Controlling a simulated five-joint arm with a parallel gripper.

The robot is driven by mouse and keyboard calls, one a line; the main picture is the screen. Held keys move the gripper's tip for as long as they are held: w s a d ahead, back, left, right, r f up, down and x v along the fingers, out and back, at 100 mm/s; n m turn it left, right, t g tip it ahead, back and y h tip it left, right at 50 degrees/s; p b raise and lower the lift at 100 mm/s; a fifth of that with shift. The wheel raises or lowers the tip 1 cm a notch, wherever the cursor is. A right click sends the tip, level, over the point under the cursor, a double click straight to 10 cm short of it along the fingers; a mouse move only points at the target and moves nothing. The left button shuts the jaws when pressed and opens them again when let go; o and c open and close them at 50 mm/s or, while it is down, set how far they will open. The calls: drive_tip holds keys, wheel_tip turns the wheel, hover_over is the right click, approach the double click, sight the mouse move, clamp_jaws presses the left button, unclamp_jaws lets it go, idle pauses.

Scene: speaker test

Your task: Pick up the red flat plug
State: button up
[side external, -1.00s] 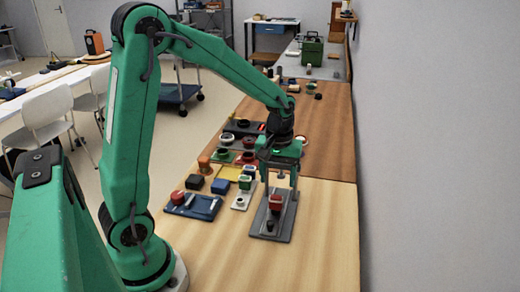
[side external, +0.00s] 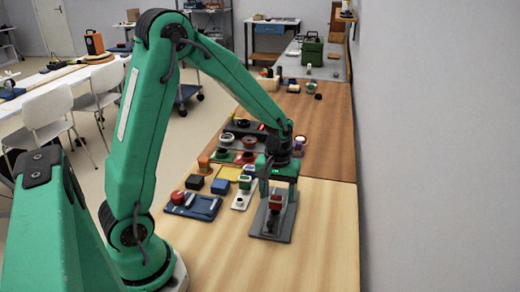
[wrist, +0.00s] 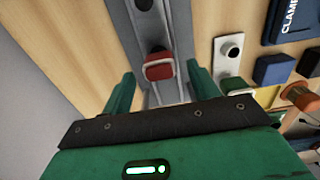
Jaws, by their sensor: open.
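A red block (side external: 275,202), which looks like the red flat plug, stands on a long grey plate (side external: 265,234) near the front of the wooden table. The red block (wrist: 158,66) also shows in the wrist view, on a grey rail in front of my gripper. My gripper (side external: 279,186) is open and empty, pointing down at the block from just above. In the wrist view my gripper (wrist: 160,88) has its two green fingers spread, one on each side of the block. I cannot tell whether a finger touches it.
A blue tray (side external: 205,210) with another red piece lies to the left. A white plate (side external: 241,200), a blue block (side external: 221,186) and several coloured parts crowd the table left of and behind my gripper. A grey wall (side external: 440,150) runs along the right.

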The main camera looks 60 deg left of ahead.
drive_tip(key=shift+f, duration=1.1)
drive_tip(key=c, duration=1.1)
drive_tip(key=shift+r, duration=0.15)
drive_tip(key=shift+r, duration=0.5)
drive_tip(key=r, duration=0.3)
drive_tip(key=shift+d+r, duration=0.1)
drive_tip(key=shift+d, duration=0.1)
drive_tip(key=s+d+r, duration=0.4)
drive_tip(key=d+r, duration=0.2)
drive_tip(key=d, duration=0.4)
drive_tip(key=shift+s+d+r, duration=0.2)
drive_tip(key=shift+s+r, duration=0.1)
drive_tip(key=shift+s, duration=0.05)
drive_tip(key=shift+a, duration=0.15)
